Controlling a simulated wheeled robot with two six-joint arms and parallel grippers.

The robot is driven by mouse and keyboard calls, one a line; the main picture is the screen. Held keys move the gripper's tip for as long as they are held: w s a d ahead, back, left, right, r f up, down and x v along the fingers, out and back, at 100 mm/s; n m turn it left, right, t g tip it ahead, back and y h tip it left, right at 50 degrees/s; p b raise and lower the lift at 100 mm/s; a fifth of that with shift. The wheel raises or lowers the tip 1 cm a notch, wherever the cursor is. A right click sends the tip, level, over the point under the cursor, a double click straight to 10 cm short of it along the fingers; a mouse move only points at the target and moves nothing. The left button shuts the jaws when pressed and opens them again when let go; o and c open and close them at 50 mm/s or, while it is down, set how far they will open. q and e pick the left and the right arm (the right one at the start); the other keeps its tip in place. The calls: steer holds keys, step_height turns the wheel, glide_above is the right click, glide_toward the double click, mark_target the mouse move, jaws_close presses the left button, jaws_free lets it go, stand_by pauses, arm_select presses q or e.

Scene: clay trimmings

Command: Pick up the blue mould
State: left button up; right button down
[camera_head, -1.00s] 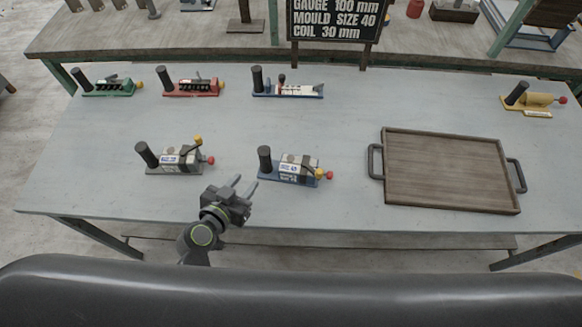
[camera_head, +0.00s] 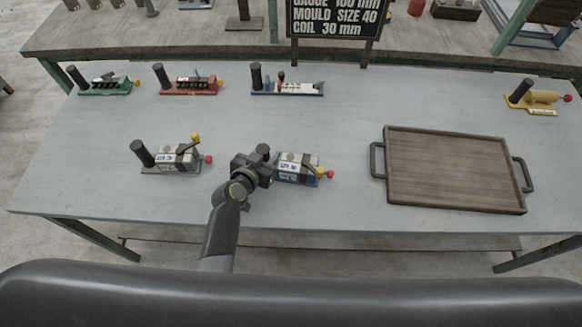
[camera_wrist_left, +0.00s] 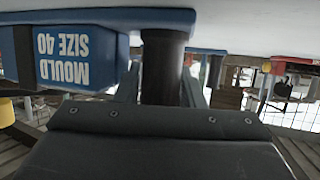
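The blue mould (camera_head: 298,169) stands on the grey table in front of me, with a white block, a yellow knob, a red knob and an upright black handle (camera_head: 263,150) at its left end. In the left wrist view its blue face (camera_wrist_left: 75,58) reads "MOULD SIZE 40" upside down. My left gripper (camera_head: 258,167) is at the handle, low over the table. In the left wrist view its fingers (camera_wrist_left: 163,90) stand on either side of the black handle and look open around it; firm contact is not visible. My right gripper is not in view.
A similar grey mould (camera_head: 172,158) stands left of my gripper. Green (camera_head: 105,87), red (camera_head: 190,86) and blue (camera_head: 288,88) tools line the back, and a yellow one (camera_head: 538,100) sits far right. A wooden tray (camera_head: 455,170) lies to the right. A sign (camera_head: 335,18) stands behind.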

arm_select(q)
steer(key=shift+w+d+f, duration=0.1)
steer(key=shift+w+f, duration=0.1)
steer(key=shift+w, duration=0.2)
steer(key=shift+s, duration=0.1)
jaws_close()
steer(key=shift+r, duration=0.15)
step_height(320, 180, up, 10)
steer(key=p, duration=0.8)
steer(key=shift+f+b, duration=3.3)
steer(key=shift+f, duration=0.2)
